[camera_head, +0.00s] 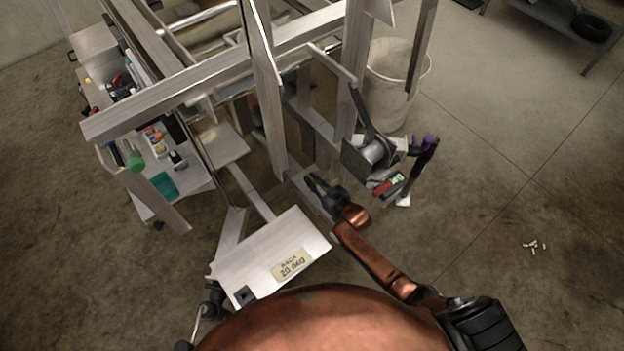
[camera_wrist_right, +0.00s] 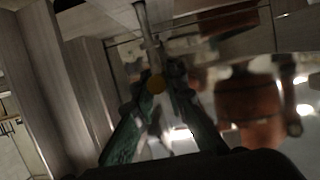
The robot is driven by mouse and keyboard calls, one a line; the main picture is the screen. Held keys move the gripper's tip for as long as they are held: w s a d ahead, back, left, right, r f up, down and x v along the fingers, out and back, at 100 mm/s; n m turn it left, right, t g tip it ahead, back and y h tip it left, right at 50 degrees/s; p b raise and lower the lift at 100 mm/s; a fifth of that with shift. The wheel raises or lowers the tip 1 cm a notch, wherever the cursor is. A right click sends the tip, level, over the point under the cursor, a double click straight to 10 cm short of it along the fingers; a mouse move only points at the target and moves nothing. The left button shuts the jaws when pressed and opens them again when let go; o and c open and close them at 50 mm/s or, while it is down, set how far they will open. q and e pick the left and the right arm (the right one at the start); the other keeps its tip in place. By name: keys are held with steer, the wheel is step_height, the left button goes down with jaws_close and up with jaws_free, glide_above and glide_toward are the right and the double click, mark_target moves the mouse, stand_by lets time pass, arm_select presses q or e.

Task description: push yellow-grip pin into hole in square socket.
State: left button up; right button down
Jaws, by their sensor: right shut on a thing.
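My right gripper (camera_head: 324,190) is low among the aluminium trailer beams, right of the white labelled plate. The pin is too small and hidden to make out in the head view. I cannot make out the square socket's hole for certain in either view. My left gripper is not in view.
Upright and crossing aluminium beams (camera_head: 262,85) stand close around my right gripper. A winch-like drum (camera_head: 372,152) sits to its right, with a white bucket (camera_head: 398,80) behind. A white plate (camera_head: 268,258) with a label lies left. Floor at the right is mostly clear.

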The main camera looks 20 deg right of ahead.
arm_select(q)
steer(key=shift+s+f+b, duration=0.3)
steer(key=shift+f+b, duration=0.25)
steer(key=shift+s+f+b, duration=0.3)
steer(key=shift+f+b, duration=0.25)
arm_select(e)
steer(key=shift+f, duration=1.85)
steer(key=c, duration=1.8)
jaws_free()
steer(key=shift+c, duration=0.2)
steer(key=v, duration=1.2)
steer(key=shift+r, duration=0.1)
steer(key=shift+c, duration=0.6)
